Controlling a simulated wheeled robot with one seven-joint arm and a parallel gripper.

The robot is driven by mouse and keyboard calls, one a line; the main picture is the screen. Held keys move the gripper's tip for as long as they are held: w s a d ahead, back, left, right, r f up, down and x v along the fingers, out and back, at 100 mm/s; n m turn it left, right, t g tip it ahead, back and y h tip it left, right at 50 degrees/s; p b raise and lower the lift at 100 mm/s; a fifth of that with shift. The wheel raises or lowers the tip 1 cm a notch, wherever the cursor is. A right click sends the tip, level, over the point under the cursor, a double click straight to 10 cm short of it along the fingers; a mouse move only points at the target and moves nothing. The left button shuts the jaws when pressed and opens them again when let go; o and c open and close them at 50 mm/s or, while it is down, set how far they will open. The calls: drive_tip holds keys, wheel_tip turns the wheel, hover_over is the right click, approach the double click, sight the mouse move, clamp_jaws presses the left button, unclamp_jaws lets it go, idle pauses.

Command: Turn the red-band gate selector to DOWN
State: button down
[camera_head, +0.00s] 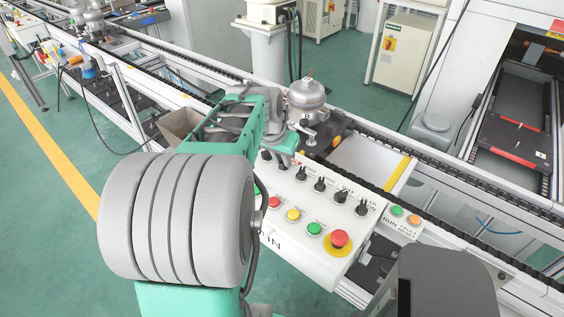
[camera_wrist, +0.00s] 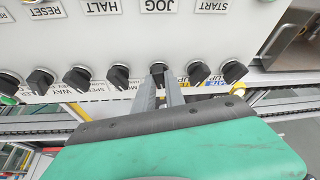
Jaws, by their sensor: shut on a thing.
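In the wrist view, the fingers of my gripper (camera_wrist: 161,88) reach a black selector knob (camera_wrist: 158,69), third from the right in a row on a pale panel. The gripper is shut on this knob, one finger on each side. Partly covered coloured labels with "UP" show beside it; I cannot make out a red band or the knob's exact pointing direction. In the head view, my arm hides the fingers and the gripped knob at the far left of the control panel (camera_head: 300,240).
Similar knobs stand close on both sides, one to the right (camera_wrist: 199,72) and one to the left (camera_wrist: 118,76). The head view shows coloured push buttons and a red emergency stop (camera_head: 340,238) on the panel. A silver compressor (camera_head: 307,95) stands on the conveyor behind.

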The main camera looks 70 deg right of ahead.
drive_tip(key=shift+s+n+t+b, duration=0.1)
drive_tip(key=shift+n+t+b, duration=0.3)
drive_tip(key=shift+n, duration=0.5)
drive_tip(key=c, duration=1.4)
unclamp_jaws()
drive_tip(key=shift+r, duration=0.1)
drive_tip(key=v, duration=0.7)
drive_tip(key=shift+a+r+b, duration=0.2)
drive_tip(key=shift+r+b, duration=0.1)
drive_tip(key=shift+b, duration=0.05)
